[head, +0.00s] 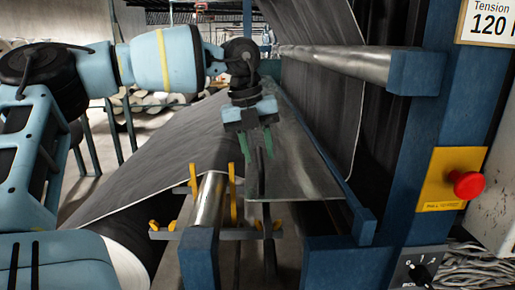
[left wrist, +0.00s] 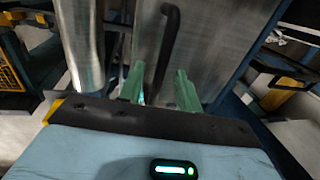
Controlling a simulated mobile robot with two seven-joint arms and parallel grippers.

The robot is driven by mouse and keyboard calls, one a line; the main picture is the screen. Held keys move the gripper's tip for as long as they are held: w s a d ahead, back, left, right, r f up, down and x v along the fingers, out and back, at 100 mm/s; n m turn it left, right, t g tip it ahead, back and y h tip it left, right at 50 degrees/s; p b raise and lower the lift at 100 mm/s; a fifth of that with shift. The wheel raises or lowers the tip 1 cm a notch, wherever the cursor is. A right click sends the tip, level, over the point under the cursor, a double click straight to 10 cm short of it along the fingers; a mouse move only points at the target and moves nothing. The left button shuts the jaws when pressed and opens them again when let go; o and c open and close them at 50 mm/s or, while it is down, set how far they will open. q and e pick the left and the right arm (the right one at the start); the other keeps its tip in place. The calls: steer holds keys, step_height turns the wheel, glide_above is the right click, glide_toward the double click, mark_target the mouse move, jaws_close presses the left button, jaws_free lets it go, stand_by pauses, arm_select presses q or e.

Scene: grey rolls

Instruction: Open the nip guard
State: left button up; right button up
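The nip guard appears to be the grey metal panel (head: 303,165) right of the roller in the head view. It also shows in the left wrist view (left wrist: 205,40), with a dark bent bar handle (left wrist: 168,45) on it. My left gripper (head: 257,156) points down beside the panel, its two green fingers apart. In the left wrist view the left gripper (left wrist: 159,85) is open and empty, with the handle ahead of and roughly between its fingertips. Whether a finger touches the handle I cannot tell. My right gripper is not in view.
A shiny roller (head: 210,200) with yellow brackets stands below left of the gripper. A wide grey web (head: 150,160) slopes at the left. A blue frame post (head: 430,130) carries a red stop button (head: 467,184) and a rotary switch (head: 419,271). A metal roller (head: 335,62) crosses above.

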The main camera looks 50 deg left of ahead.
arm_select(q)
jaws_close()
steer(key=shift+r, duration=0.1)
